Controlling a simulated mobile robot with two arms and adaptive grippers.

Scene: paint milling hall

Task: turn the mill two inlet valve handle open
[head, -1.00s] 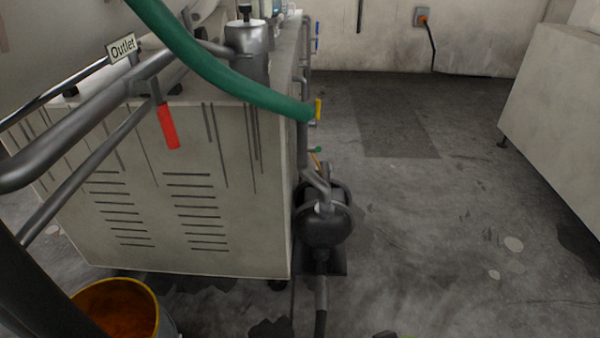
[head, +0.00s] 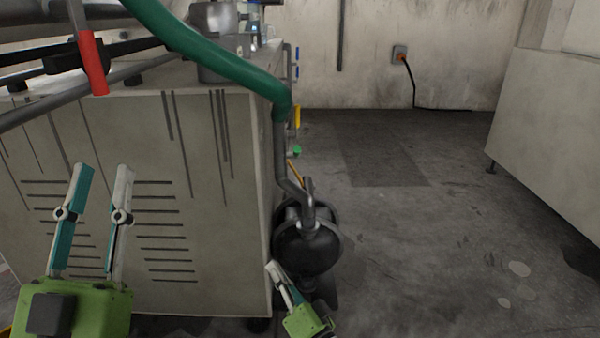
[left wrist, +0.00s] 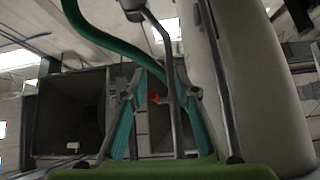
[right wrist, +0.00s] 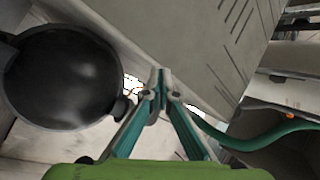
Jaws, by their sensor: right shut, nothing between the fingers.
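A red lever handle (head: 93,62) hangs from the pipework at the upper left; it hung by an "Outlet" sign in the earlier head view. A yellow handle (head: 296,116) and a small green handle (head: 297,151) show beside the pipe at the mill cabinet's right edge. No inlet label is readable, so I cannot tell which handle is the inlet valve's. My left gripper (head: 98,168) is open and empty in front of the cabinet, below the red handle. My right gripper (head: 275,268) is shut and empty, low by the black pump (head: 308,248).
The slatted mill cabinet (head: 215,240) fills the left side. A green hose (head: 205,50) crosses its top corner to the upright pipe (head: 281,150). The floor (head: 420,230) right of the pump is clear, up to a pale cabinet (head: 550,140). A wall socket (head: 400,54) is behind.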

